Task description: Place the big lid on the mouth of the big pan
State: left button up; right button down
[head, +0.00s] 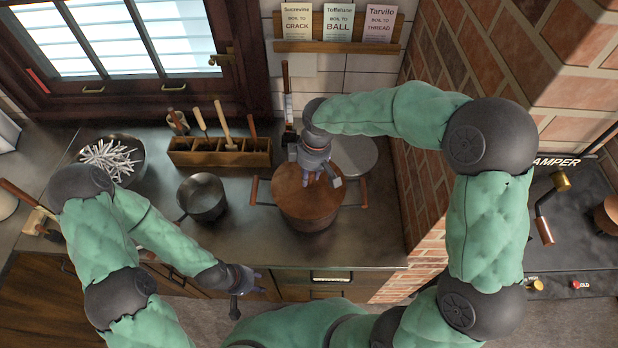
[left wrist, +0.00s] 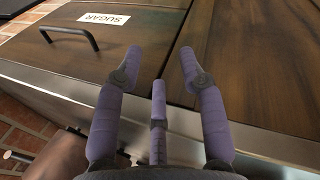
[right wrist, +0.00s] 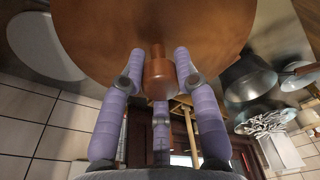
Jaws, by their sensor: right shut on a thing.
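The big lid (head: 291,190) is a round copper-brown disc, and its underside is hidden. My right gripper (head: 318,176) is above it, and in the right wrist view its fingers (right wrist: 159,58) are shut around the copper knob (right wrist: 160,78) in the lid's middle. The big pan (head: 312,222) is under the lid on the counter, with handles out to the left and right. The lid covers its mouth from above; I cannot tell whether it rests on the rim. My left gripper (head: 246,291) is open and empty, low in front of the counter, facing wooden drawer fronts (left wrist: 250,60).
A small grey saucepan (head: 203,195) stands left of the big pan. A wooden tool box (head: 222,158), a bowl of white sticks (head: 130,178) and a round grey disc (head: 356,154) lie behind. A brick wall (head: 428,200) closes the right side. The front counter strip is clear.

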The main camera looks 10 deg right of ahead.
jog(key=shift+w+d+f, duration=0.15)
jog(key=shift+w+f, duration=0.4)
jog(key=shift+f, duration=0.1)
jog(key=shift+w+f, duration=0.15)
jog(key=shift+f, duration=0.75)
jog(key=shift+w+f, duration=0.15)
jog(key=shift+f, duration=0.75)
jog(key=shift+f, duration=0.1)
jog(key=c, duration=0.9)
grip_release()
